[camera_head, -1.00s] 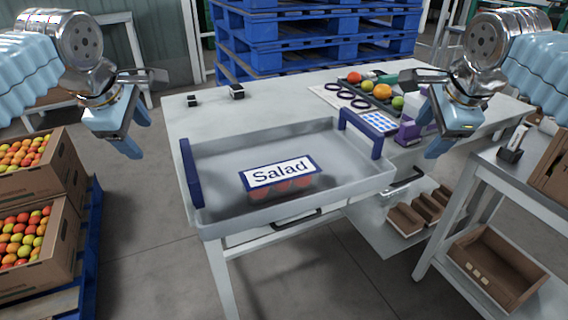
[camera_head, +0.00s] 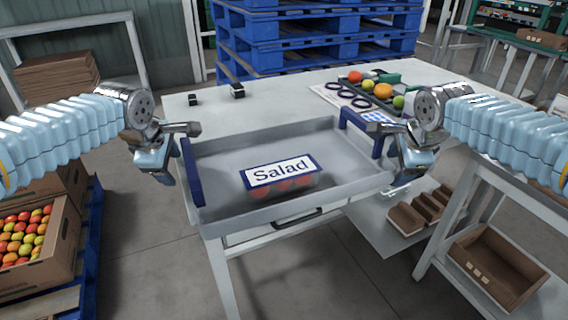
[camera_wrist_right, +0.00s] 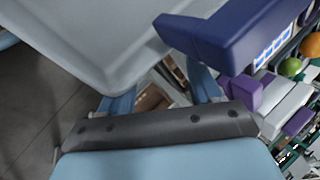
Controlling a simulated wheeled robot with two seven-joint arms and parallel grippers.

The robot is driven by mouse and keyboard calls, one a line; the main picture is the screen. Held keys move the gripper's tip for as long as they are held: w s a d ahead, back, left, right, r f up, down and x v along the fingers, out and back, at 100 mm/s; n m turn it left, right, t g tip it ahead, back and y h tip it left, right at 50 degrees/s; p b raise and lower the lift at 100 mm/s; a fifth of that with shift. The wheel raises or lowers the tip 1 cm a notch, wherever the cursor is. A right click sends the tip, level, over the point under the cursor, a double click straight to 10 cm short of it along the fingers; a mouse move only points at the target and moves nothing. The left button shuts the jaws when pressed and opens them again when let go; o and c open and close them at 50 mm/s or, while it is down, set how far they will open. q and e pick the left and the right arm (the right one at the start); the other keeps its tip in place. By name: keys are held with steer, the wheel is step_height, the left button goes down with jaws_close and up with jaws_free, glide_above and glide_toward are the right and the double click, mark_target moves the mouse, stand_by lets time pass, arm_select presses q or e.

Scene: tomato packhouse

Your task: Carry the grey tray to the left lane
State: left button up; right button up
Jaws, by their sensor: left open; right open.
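The grey tray (camera_head: 330,190) sits on the white table with a blue handle at each end. In it lies a clear pack of red tomatoes (camera_head: 280,180) labelled "Salad". My left gripper (camera_head: 167,172) is open just left of the left blue handle (camera_head: 192,172), apart from it as far as I can see. My right gripper (camera_head: 402,182) is open by the tray's right end, just right of the right blue handle (camera_head: 361,131). In the right wrist view my open fingers (camera_wrist_right: 162,92) point towards the tray's edge (camera_wrist_right: 105,75) and blue handle (camera_wrist_right: 235,35), with nothing between them. No lane is marked in view.
The white table (camera_head: 290,90) carries two small black blocks (camera_head: 237,90) and a dark tray of tomatoes (camera_head: 376,90) behind. Blue pallets (camera_head: 310,35) stand beyond. Fruit cartons (camera_head: 60,245) are at left.

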arm_select(q)
steer(key=shift+d, duration=0.15)
arm_select(e)
steer(key=shift+a, duration=0.15)
arm_select(q)
steer(key=shift+d, duration=0.45)
arm_select(e)
steer(key=shift+a, duration=0.4)
